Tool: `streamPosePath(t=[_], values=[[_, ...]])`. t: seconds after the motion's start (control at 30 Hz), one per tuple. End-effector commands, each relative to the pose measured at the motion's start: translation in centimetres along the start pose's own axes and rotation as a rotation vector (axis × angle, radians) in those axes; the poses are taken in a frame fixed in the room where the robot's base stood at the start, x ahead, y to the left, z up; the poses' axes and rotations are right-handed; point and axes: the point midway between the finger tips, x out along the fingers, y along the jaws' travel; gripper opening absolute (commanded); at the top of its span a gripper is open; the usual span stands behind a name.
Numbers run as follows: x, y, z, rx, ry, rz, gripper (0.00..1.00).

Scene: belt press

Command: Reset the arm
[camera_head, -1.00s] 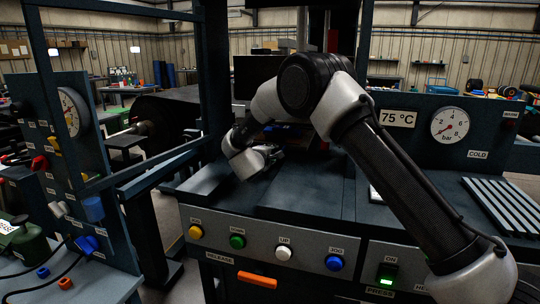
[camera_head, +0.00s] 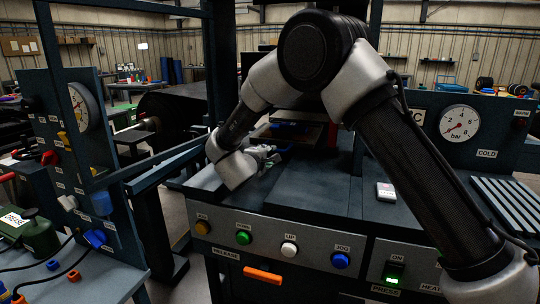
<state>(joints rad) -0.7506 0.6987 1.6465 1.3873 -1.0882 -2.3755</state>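My arm rises from the lower right, bends at a high elbow near the top middle and comes down to the left over the dark press bench. My gripper (camera_head: 268,155) is at the end of the wrist, above the back left part of the bench top (camera_head: 310,202). It is small and partly hidden by my own wrist, so its fingers do not show clearly. I see nothing held in it.
A small pale device (camera_head: 386,191) lies under my arm. A bar gauge (camera_head: 460,125) stands right; a valve panel (camera_head: 70,130) stands left.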

Motion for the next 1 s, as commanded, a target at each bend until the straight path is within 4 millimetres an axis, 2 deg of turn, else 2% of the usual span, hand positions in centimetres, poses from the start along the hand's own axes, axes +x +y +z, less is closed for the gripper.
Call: streamPosePath(t=[0.27,0.37,0.47,0.57,0.6,0.7,0.77,0.8,0.87,0.9,0.97,1.0], values=[[-0.1,0.0,0.0,0.000,0.000,0.000,0.35],[0.1,0.8,0.2,0.025,0.015,-0.002,0.35],[0.8,3.6,0.9,0.128,0.086,-0.017,0.35],[1.3,8.2,2.6,0.303,0.213,-0.067,0.35],[1.1,10.1,3.7,0.380,0.270,-0.100,0.35],[-0.3,14.0,7.2,0.556,0.391,-0.221,0.35],[-1.8,15.5,9.8,0.645,0.436,-0.310,0.35],[-3.1,16.1,11.7,0.697,0.453,-0.375,0.35],[-5.2,16.6,14.9,0.767,0.458,-0.476,0.35],[-6.8,16.6,17.2,0.807,0.446,-0.545,0.35],[-9.4,16.1,20.9,0.864,0.403,-0.647,0.35],[-11.3,15.4,23.4,0.899,0.357,-0.712,0.35]])
